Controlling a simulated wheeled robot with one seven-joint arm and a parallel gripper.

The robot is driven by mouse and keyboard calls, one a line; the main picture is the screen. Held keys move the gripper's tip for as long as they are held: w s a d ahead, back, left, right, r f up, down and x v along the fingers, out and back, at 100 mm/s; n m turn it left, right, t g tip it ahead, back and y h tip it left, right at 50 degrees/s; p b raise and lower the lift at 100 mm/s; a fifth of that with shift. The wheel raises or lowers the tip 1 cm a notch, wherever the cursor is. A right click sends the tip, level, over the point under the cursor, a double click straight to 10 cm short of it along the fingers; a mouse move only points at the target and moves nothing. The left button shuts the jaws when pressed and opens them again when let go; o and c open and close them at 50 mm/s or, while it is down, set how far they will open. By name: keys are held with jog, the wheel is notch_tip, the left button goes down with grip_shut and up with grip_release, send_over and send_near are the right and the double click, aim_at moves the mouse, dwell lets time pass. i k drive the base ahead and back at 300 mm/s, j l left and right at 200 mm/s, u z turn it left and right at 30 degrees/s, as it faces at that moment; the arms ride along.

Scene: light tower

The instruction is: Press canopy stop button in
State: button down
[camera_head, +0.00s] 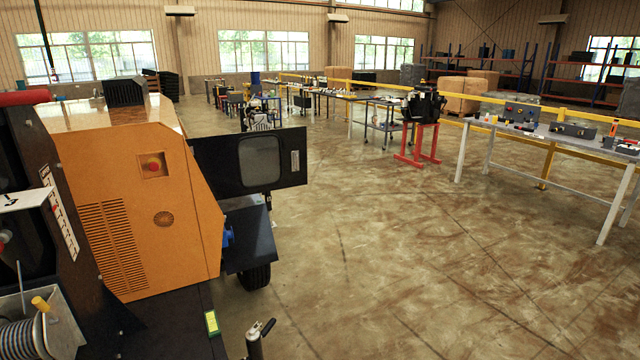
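The light tower's orange canopy (135,205) stands at the left of the head view. A red stop button (152,167) sits in a small square recess on the upper part of its side panel. Slotted vents are below the button to the left, and a round grille is below it. Whether the button is in or out is too small to tell. My gripper is not in view, and nothing covers the button.
A dark door panel (250,163) juts out from the canopy's right side, above a wheel (254,276). A jack handle (258,338) stands at the bottom. The concrete floor (420,260) to the right is open. A workbench (560,140) and yellow railing are beyond.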

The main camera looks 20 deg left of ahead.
aim_at(153, 166)
jog(key=i+j+u, duration=0.1)
jog(key=i+u, duration=0.25)
jog(key=i, duration=0.15)
jog(key=i+u, duration=0.3)
jog(key=i, duration=0.2)
jog(key=i+l+u, duration=0.15)
jog(key=i+u, duration=0.2)
jog(key=i+l+u, duration=0.35)
jog(key=i, duration=0.2)
jog(key=i+u, duration=0.4)
jog(key=i+l+u, duration=0.15)
jog(key=u, duration=0.25)
jog(key=i+l+u, duration=0.6)
jog(key=u, duration=0.2)
jog(key=i, duration=0.1)
